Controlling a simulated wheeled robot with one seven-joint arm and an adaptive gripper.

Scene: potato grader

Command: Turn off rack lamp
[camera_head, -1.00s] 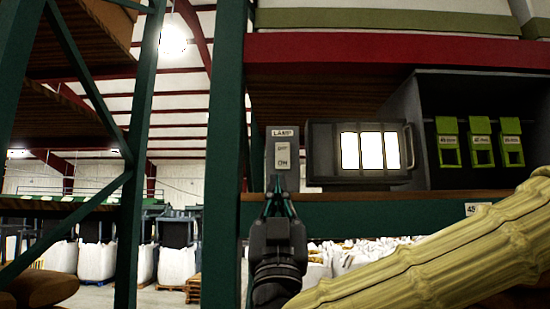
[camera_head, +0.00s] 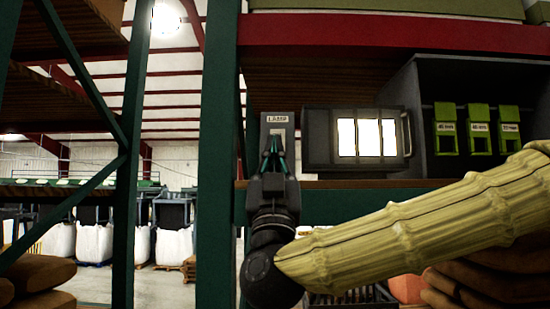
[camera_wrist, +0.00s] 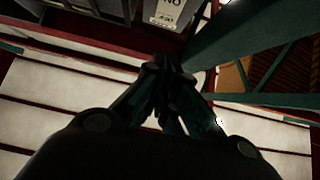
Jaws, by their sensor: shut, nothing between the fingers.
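The rack lamp (camera_head: 309,140) is a dark grey box with a bright, lit panel, standing on the rack shelf. To its left is a grey switch box labelled LAMP (camera_head: 278,120). My gripper (camera_head: 273,146) is shut and empty, pointing up in front of the lower part of the switch box and hiding its button there. In the wrist view, the switch box (camera_wrist: 166,18) shows at the top with upside-down ON lettering. There the fingertips (camera_wrist: 162,66) are just below it in the picture; I cannot tell whether they touch it.
A green rack post (camera_head: 217,150) stands just left of the switch box. A dark cabinet (camera_head: 400,90) with green-fronted bins (camera_head: 479,130) is at right. The shelf edge (camera_head: 340,184) runs below the lamp. Wrapped sacks (camera_head: 480,285) lie below at right.

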